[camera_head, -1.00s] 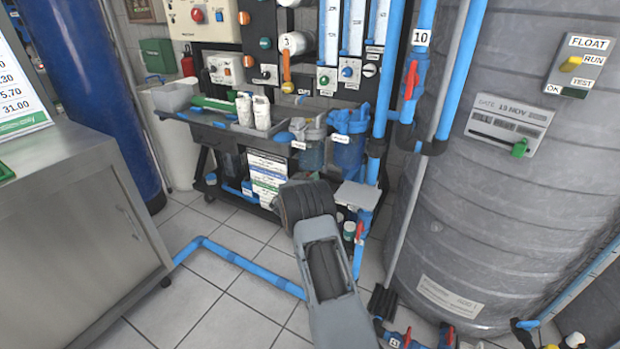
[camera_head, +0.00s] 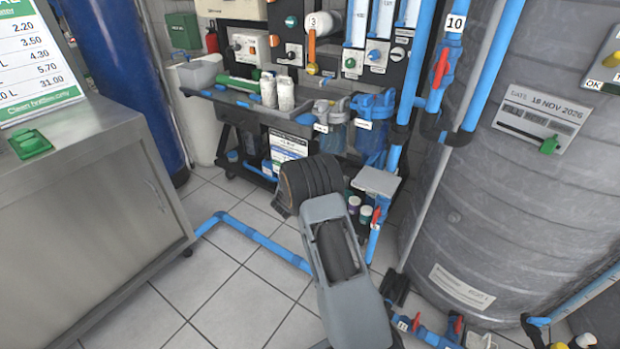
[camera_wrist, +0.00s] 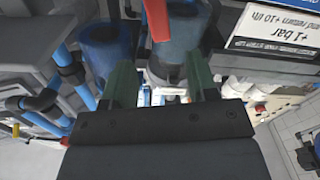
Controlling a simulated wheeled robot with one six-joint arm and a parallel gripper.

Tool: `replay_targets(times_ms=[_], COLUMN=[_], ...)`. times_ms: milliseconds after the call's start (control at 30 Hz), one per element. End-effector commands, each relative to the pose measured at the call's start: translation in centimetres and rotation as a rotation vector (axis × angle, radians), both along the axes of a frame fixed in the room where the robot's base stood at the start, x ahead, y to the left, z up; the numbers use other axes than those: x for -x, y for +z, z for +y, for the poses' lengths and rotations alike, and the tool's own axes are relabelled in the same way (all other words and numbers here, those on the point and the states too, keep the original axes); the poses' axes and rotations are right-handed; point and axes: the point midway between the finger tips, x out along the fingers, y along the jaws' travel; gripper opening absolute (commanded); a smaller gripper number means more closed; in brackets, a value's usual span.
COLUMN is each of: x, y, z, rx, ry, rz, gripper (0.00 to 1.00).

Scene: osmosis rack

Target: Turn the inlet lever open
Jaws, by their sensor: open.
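Several red lever handles show on blue pipes in the head view: one at the tag 10 (camera_head: 441,68), one low beside the rack (camera_head: 375,217), and others near the floor (camera_head: 416,323). I cannot tell which is the inlet lever. In the wrist view a red lever (camera_wrist: 157,18) stands at the top, in line with the gap between my fingers and seemingly beyond their tips. My gripper (camera_wrist: 160,66) is open, with two green fingers apart and nothing seen between them. In the head view my arm hides the gripper.
A black rack with blue-topped filter housings (camera_head: 373,105) stands behind my arm. A grey tank (camera_head: 490,200) fills the right. A steel counter (camera_head: 90,190) stands at left. Blue pipe (camera_head: 255,238) runs along the tiled floor, with bare tiles (camera_head: 215,300) in front.

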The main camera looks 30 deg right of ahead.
Motion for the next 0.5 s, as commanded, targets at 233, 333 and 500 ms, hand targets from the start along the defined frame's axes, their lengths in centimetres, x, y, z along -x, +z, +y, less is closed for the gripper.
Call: replay_targets(times_ms=[233, 333, 500], x=[1.6, 1.9, 2.2], y=[0.1, 0.1, 0.0], z=[3.1, 3.7, 4.1], rx=[0.0, 0.001, 0.0], ry=[0.003, 0.001, 0.0], rz=[0.001, 0.001, 0.0], gripper=[0.53, 0.53, 0.53])
